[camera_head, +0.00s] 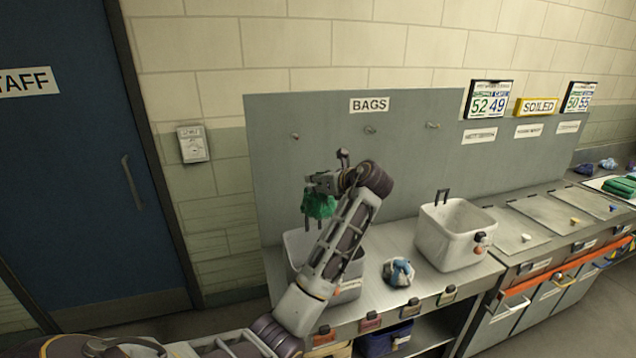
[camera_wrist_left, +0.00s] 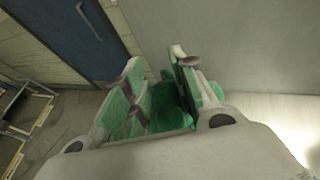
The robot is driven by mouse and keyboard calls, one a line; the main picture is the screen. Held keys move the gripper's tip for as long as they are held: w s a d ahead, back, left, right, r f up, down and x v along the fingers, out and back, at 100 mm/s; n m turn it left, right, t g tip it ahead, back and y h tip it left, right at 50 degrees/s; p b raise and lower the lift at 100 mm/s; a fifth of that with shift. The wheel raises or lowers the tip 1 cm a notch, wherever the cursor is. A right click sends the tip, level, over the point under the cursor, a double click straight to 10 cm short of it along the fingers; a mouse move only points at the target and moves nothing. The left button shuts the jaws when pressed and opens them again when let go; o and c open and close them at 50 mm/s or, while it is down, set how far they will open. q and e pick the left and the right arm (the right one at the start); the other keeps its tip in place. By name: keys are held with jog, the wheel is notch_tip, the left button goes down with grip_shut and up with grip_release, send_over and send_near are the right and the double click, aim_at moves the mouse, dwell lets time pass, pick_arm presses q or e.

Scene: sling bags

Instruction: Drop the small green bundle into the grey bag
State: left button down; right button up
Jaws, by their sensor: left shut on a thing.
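The small green bundle (camera_head: 318,203) hangs in my left gripper (camera_head: 314,222), whose fingers point down. In the left wrist view the green cloth (camera_wrist_left: 170,112) sits between the fingers of the left gripper (camera_wrist_left: 155,68), which is shut on it. Below the bundle stands an open light-grey container (camera_head: 294,243), which may be the grey bag; my left forearm hides much of its front and right side. The bundle appears above its rim and apart from it. A second open light-grey container (camera_head: 446,247) with a dark handle stands further right. My right gripper is not in view.
A blue and white bundle (camera_head: 398,272) lies on the metal counter between the two containers. A grey back panel (camera_head: 300,180) with hooks and a "BAGS" sign rises close behind. Flat lids (camera_head: 555,213) lie right; a blue door (camera_head: 80,160) stands left.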

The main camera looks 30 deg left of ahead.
aim_at(318, 199)
pick_arm(q)
jog(key=shift+f, duration=0.1)
jog(key=shift+f, duration=2.9)
jog(key=c, duration=1.1)
grip_release()
jog(key=v, duration=1.2)
jog(key=shift+f, duration=0.1)
